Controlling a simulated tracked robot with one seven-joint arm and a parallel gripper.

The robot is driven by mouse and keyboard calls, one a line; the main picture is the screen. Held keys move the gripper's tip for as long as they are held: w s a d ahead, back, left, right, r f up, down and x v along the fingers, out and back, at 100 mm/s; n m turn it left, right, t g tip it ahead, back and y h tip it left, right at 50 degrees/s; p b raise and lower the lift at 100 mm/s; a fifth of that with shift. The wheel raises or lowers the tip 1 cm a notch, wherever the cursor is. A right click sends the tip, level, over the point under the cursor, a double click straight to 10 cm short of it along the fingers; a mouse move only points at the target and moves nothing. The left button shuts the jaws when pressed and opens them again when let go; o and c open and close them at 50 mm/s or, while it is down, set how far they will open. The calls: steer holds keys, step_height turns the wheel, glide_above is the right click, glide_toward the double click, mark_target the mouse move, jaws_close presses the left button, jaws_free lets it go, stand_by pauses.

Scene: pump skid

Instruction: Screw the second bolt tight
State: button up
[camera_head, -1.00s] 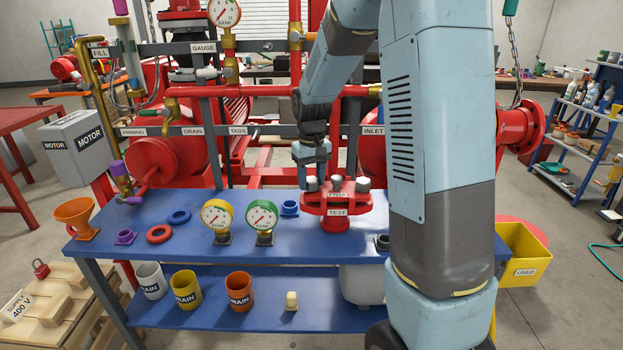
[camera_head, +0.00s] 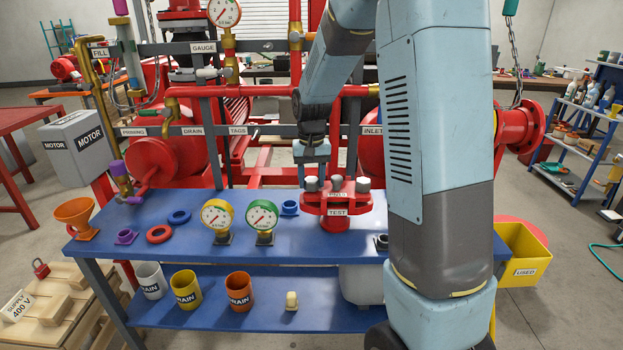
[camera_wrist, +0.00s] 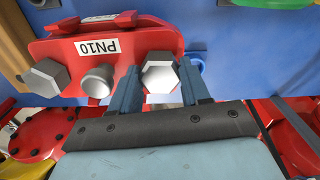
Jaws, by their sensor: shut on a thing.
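The red test flange (camera_head: 337,208) stands on the blue bench, and its PN10 label shows in the wrist view. Several grey bolts sit on its top. In the wrist view my gripper (camera_wrist: 160,85) is shut on a hex-headed bolt (camera_wrist: 160,73), with one finger on each side of the head. Beside it stand a round grey stud or bolt (camera_wrist: 97,81) and another hex bolt (camera_wrist: 46,77). In the head view my gripper (camera_head: 312,176) is over the flange's left part. How deep the held bolt sits is hidden.
A yellow gauge (camera_head: 217,217) and a green gauge (camera_head: 262,217) stand left of the flange. A blue ring-shaped part (camera_head: 289,208) is close to its left. The bench's blue top (camera_head: 190,248) is clear in front. Red pipes and a rail run behind.

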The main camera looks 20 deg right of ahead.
steer(key=m, duration=1.1)
steer(key=o, duration=1.1)
steer(key=shift+o, duration=0.2)
steer(key=shift+r, duration=0.1)
step_height(320, 180, up, 13)
steer(key=shift+r, duration=0.2)
